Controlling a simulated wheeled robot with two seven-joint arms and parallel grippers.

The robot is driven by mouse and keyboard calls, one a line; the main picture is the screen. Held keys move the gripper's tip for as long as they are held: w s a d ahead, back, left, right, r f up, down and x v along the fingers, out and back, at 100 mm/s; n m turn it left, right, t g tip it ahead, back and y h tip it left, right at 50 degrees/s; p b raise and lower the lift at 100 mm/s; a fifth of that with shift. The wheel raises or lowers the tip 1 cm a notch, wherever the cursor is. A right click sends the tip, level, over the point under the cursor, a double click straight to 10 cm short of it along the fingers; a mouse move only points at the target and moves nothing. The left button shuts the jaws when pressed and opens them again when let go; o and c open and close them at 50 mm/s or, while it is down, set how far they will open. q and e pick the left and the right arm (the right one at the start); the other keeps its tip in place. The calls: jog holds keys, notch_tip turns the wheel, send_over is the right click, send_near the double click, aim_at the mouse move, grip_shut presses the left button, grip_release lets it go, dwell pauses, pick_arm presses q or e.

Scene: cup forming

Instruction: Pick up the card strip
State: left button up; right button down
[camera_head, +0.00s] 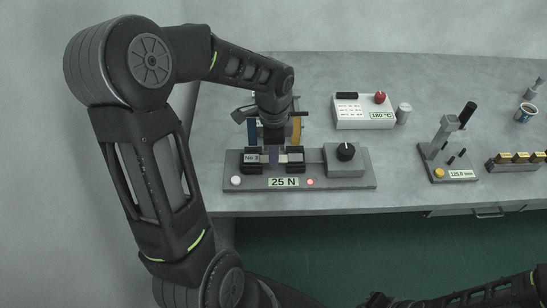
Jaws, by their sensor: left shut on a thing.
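The pale card strip (283,158) lies across the two black clamps of the grey test rig (332,182), which reads 25 N. A label that looks like "No 3" shows at its left end. My left gripper (273,155) reaches down from above between the clamps and is shut on the middle of the strip. Its fingers hide that middle part, and I cannot tell whether the strip is clear of the clamps. Part of my right arm shows at the bottom right; its gripper end (378,300) is dark, small and cut by the frame edge.
The rig has a black knob (345,151), a white button and a red light. Behind it stand a white box (364,111) reading 180 °C and a grey cylinder (403,113). A gauge stand (448,173), a tray of yellow blocks (514,167) and a cup (525,112) are right.

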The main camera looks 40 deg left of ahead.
pick_arm(q)
grip_shut()
notch_tip(320, 180, up, 10)
jog(key=shift+b, duration=0.35)
